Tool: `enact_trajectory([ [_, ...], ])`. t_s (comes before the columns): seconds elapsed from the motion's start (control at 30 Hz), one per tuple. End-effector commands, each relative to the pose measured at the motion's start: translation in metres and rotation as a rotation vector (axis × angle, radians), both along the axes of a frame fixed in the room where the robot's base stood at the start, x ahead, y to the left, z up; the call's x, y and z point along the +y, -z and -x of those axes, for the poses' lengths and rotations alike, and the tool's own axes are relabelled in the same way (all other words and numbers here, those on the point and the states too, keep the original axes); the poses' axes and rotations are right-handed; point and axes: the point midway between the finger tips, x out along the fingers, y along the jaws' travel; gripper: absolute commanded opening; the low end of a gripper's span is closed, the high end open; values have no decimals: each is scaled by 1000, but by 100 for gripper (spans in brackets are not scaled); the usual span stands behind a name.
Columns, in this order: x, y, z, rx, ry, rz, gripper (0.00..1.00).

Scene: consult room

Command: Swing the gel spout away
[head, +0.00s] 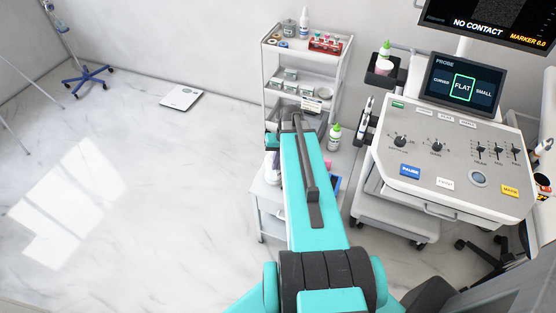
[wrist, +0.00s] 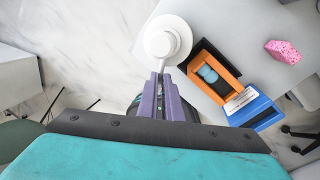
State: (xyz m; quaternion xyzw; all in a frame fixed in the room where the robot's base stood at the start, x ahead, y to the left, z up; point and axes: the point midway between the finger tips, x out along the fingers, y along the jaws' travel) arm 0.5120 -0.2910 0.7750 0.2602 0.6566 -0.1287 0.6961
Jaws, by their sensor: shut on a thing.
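In the wrist view a white round-topped gel dispenser (wrist: 168,35) stands on a pale surface, seen from above. A small white spout (wrist: 160,65) shows at its near side, between the fingertips. My gripper (wrist: 160,78), with purple fingers, is shut on this spout. The exact contact is too small to make out. In the head view my own arm hides the gripper and the spout. A bit of a white object shows left of the arm there, but I cannot tell if it is the dispenser.
Right of the dispenser lie an orange-framed tray (wrist: 226,63) with blue pieces, a blue box (wrist: 262,113) and a pink block (wrist: 283,51). In the head view a green-capped bottle (head: 334,138) stands right of my arm, near the shelf trolley (head: 310,78) and ultrasound console (head: 455,170). Left floor is open.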

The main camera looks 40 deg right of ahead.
Motion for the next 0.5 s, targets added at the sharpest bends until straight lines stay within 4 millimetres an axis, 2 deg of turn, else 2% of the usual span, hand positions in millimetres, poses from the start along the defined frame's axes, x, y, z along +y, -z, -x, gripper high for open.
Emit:
enact_trajectory([
  [0.03,5,0,3,4,0,-12,0],
  [0.47,2,1,6,4,12,-11,0],
  [0.5,2,1,6,4,12,-11,9],
])
